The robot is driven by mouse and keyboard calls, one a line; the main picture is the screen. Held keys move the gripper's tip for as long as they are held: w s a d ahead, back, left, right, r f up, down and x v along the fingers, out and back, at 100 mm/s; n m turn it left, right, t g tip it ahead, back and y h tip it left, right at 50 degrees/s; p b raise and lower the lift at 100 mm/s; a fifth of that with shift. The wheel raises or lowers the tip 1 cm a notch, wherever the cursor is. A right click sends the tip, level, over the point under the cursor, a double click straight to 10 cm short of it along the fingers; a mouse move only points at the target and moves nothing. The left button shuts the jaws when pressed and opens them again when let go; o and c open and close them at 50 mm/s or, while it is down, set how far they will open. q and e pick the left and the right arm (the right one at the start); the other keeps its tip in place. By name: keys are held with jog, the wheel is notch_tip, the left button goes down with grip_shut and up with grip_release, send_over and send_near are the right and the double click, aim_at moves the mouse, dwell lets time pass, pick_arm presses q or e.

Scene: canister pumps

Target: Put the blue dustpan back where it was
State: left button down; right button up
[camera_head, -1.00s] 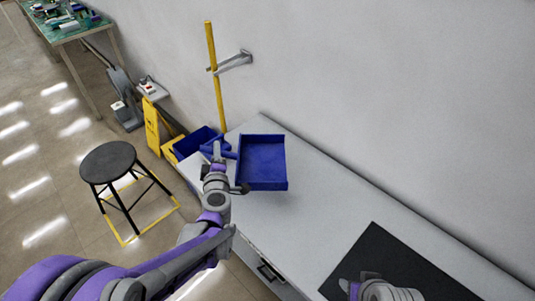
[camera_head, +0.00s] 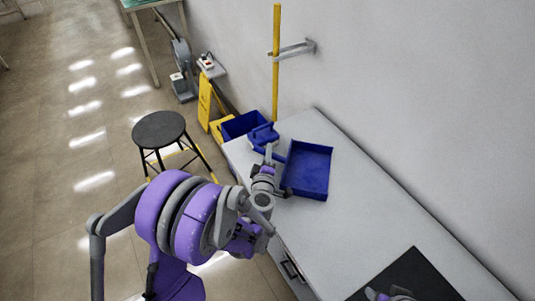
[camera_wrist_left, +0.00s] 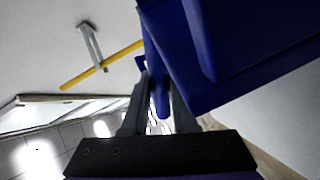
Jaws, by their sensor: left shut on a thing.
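The blue dustpan (camera_head: 308,172) shows as a shallow open tray over the far end of the grey worktop. My left gripper (camera_head: 268,161) is at its left side, shut on its handle. In the left wrist view, the handle (camera_wrist_left: 160,95) sits between the two fingers, and the dustpan's body fills the upper right. I cannot tell for sure whether the dustpan touches the worktop. My right gripper (camera_head: 390,294) is only partly in view at the bottom edge, over the black mat; its jaws are unclear.
A yellow pole (camera_head: 276,60) stands by a grey wall bracket (camera_head: 296,48) behind the worktop (camera_head: 345,205). A blue bin (camera_head: 240,125) and a yellow stand (camera_head: 205,103) are past its far end. A black stool (camera_head: 159,129) stands left. The black mat (camera_head: 415,270) lies near right.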

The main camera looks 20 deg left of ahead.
pick_arm(q)
jog(key=shift+f, duration=0.15)
pick_arm(e)
jog(key=shift+f, duration=0.2)
pick_arm(q)
jog(key=c, duration=0.7)
grip_release()
pick_arm(e)
jog(key=shift+r, duration=0.15)
